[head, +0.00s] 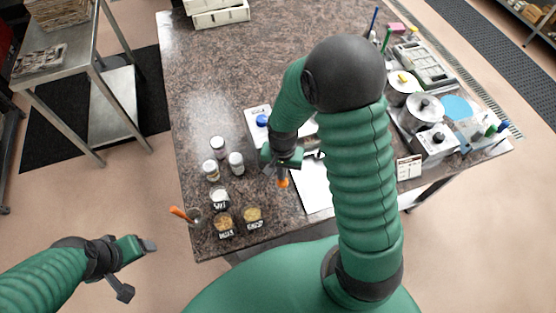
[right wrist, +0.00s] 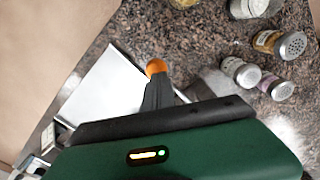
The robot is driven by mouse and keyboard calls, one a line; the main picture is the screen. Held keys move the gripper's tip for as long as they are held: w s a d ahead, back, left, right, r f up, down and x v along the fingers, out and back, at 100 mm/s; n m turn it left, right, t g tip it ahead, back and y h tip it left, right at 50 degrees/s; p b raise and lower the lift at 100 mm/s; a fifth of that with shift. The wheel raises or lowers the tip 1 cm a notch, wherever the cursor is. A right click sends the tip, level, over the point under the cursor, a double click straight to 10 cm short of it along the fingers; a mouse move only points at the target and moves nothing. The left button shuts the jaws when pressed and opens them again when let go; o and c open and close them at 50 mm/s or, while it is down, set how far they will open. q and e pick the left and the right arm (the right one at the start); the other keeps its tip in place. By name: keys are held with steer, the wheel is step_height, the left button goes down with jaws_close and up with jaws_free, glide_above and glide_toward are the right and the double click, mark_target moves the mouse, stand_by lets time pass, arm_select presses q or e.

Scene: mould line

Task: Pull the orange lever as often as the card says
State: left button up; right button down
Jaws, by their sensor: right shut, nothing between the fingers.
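The orange lever knob (head: 282,183) shows just at the fingertips of my right gripper (head: 281,172), over the near part of the table. In the right wrist view the orange knob (right wrist: 156,66) is right beyond the tips of the closed dark fingers (right wrist: 157,82); I cannot tell whether they touch it. The lever's shaft and base are mostly hidden. A small white card (head: 409,167) with dark print stands near the right table edge; its text is too small to read. My left gripper (head: 138,268) is open and empty, off the table's left front.
A white panel (head: 314,190) lies near the knob. Metal pots and devices (head: 424,108) crowd the right.

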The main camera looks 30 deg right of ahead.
step_height(320, 180, up, 10)
steer(key=p, duration=0.8)
steer(key=shift+f, duration=0.15)
stand_by(0.4)
